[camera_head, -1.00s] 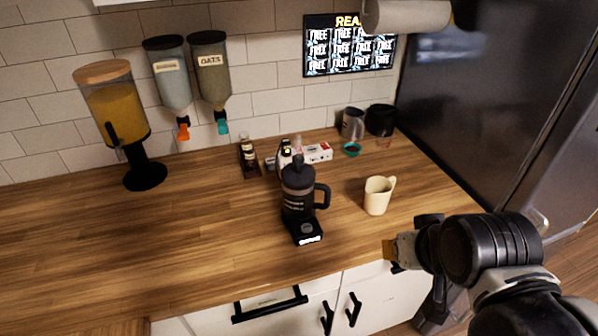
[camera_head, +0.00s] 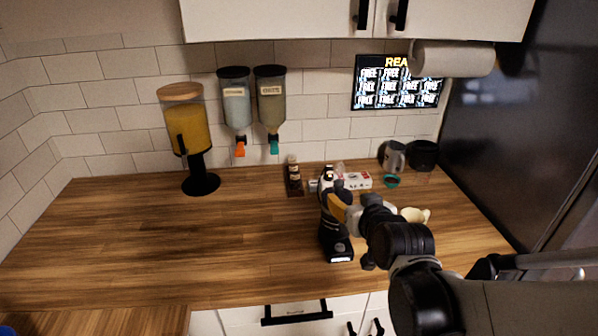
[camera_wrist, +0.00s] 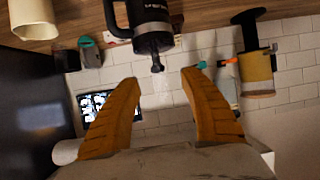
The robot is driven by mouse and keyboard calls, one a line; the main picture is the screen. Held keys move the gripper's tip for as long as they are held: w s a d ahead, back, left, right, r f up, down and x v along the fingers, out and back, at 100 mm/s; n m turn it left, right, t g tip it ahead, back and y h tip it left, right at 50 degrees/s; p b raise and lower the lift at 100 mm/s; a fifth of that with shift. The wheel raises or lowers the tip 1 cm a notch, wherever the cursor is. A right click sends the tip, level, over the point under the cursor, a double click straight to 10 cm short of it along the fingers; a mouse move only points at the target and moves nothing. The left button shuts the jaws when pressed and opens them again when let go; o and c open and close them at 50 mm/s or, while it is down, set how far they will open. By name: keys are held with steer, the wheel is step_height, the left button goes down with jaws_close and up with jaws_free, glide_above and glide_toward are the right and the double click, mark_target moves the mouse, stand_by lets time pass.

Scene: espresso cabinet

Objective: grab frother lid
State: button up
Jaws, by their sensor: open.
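The black frother (camera_head: 328,226) stands upright on a small black scale (camera_head: 340,257) on the wooden counter. In the head view my arm and gripper hide its upper part. In the wrist view, which is upside down, the frother body (camera_wrist: 148,12) hangs from the top edge, with its lid (camera_wrist: 153,42) on it. The lid's knob points down between and just beyond my fingertips. My gripper (camera_wrist: 157,82) is open and empty, its two orange fingers spread to either side of the knob. I see no contact.
A cream cup (camera_head: 413,215) stands to the right, partly behind my arm. Behind the frother are a dark bottle (camera_head: 293,177), a white box (camera_head: 357,180) and a metal pitcher (camera_head: 393,156). A juice dispenser (camera_head: 186,130) stands left. The left counter is clear.

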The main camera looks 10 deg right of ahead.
mark_target(340, 188)
steer(key=b+x, duration=0.1)
steer(key=x, duration=0.4)
steer(key=shift+w+f+b, duration=0.1)
steer(key=shift+b, duration=0.25)
steer(key=x, duration=0.1)
steer(key=b+x, duration=0.1)
steer(key=x, duration=0.1)
steer(key=b+x, duration=0.1)
steer(key=x, duration=0.1)
steer(key=shift+d, duration=0.4)
steer(key=shift+w, duration=0.45)
jaws_close()
